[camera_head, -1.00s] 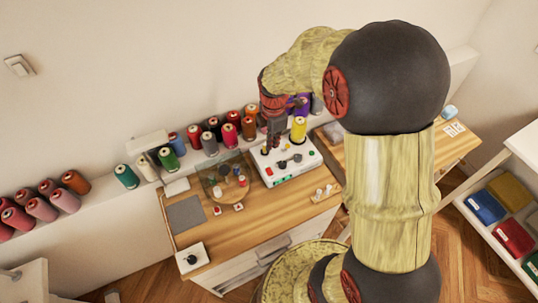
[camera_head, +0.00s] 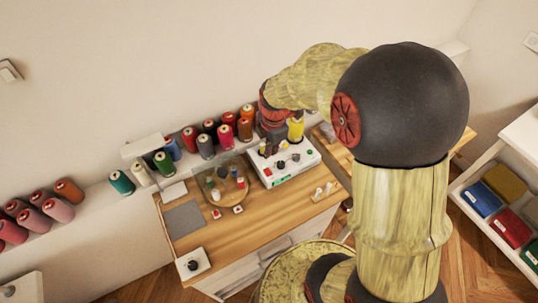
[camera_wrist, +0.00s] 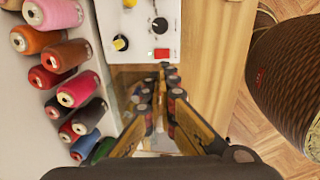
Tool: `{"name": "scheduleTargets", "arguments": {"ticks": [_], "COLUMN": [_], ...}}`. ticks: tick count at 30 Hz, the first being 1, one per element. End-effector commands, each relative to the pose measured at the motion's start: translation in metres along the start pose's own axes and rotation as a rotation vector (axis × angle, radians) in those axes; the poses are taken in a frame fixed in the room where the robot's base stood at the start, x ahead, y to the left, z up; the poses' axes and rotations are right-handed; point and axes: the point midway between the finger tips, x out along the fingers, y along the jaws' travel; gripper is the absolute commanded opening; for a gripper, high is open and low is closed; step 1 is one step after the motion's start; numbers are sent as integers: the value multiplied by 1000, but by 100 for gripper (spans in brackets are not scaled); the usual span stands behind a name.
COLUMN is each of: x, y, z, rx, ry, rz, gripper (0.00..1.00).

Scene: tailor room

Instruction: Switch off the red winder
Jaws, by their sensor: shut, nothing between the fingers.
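The winder is a white box (camera_head: 287,170) with knobs and coloured switches on the wooden table, below the wall ledge. Its panel also shows at the top of the wrist view (camera_wrist: 145,12). There a red switch (camera_wrist: 162,54) sits at the panel's near edge, with a black knob (camera_wrist: 160,24) above it and a yellow-capped knob (camera_wrist: 120,43) to the left. I cannot tell which control belongs to a red winder. My gripper (camera_wrist: 168,72) is shut and empty, its tips just below the red switch in the picture. Contact cannot be told. In the head view it is partly hidden at the box's back left.
Several thread cones (camera_wrist: 72,90) stand on the ledge to the left in the wrist view. A yellow cone (camera_head: 296,129) stands behind the box. The table front (camera_head: 255,232) is mostly clear.

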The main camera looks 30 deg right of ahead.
Motion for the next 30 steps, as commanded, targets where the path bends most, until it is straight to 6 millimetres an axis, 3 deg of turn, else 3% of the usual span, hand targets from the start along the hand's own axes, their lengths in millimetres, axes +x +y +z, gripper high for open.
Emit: {"name": "scheduleTargets", "arguments": {"ticks": [15,21,30], "x": [99,118,122], "y": [-1,0,0], "z": [0,0,0], "rx": [0,0,0], "ry": [0,-1,-1], "rz": [-3,0,0], "gripper": [0,0,0]}}
